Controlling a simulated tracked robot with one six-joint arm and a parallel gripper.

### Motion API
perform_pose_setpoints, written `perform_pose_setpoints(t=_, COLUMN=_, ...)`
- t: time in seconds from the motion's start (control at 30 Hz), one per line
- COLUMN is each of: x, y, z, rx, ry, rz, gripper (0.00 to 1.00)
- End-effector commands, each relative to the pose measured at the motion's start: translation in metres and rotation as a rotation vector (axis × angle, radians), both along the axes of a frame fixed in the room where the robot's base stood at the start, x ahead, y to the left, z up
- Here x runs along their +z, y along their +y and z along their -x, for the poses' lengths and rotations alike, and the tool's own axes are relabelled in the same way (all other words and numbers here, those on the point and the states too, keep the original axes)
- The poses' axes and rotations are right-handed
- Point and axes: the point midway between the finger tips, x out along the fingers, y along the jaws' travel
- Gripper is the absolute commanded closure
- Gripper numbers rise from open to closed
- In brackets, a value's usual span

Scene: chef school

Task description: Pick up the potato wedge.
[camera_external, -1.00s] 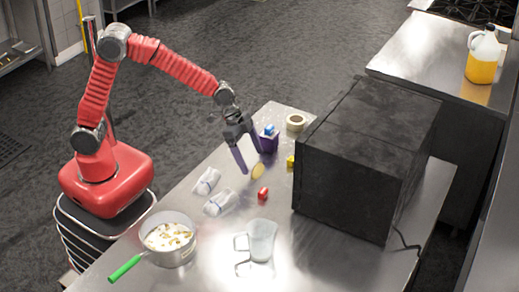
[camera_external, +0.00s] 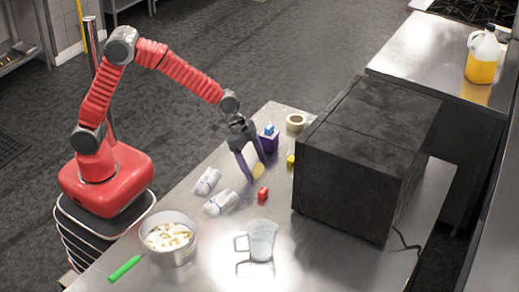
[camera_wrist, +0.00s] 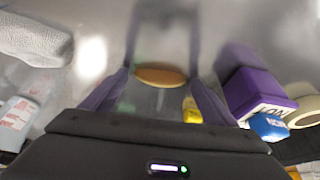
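The potato wedge (camera_external: 258,171) is a small yellow-tan oval on the steel table. In the wrist view the wedge (camera_wrist: 160,77) lies crosswise between the two purple fingers, with a narrow gap at each end. My gripper (camera_external: 257,172) points down over it, with its fingers apart on either side. In the wrist view my gripper (camera_wrist: 158,84) is open. Whether the fingertips touch the table is hard to tell.
A purple box (camera_external: 269,142) with a blue item (camera_external: 269,129), a tape roll (camera_external: 296,122) and a yellow block (camera_external: 290,160) are nearby. A red block (camera_external: 263,193), white wrapped items (camera_external: 207,181), glass jug (camera_external: 262,240), pot (camera_external: 172,255) and large black box (camera_external: 360,150) also stand there.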

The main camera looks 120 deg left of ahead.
Motion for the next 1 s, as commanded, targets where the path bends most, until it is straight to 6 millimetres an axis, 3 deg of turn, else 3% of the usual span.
perform_pose_setpoints(t=0.5, x=0.0, y=0.0, z=0.0, rx=0.0, ry=0.0, rz=0.0, gripper=0.56)
perform_pose_setpoints(t=0.77, x=0.001, y=0.0, z=0.0, rx=0.0, ry=-0.001, rz=0.0, gripper=0.56)
perform_pose_setpoints(t=1.0, x=0.023, y=0.0, z=-0.001, rx=0.0, ry=-0.004, rz=-0.001, gripper=0.56)
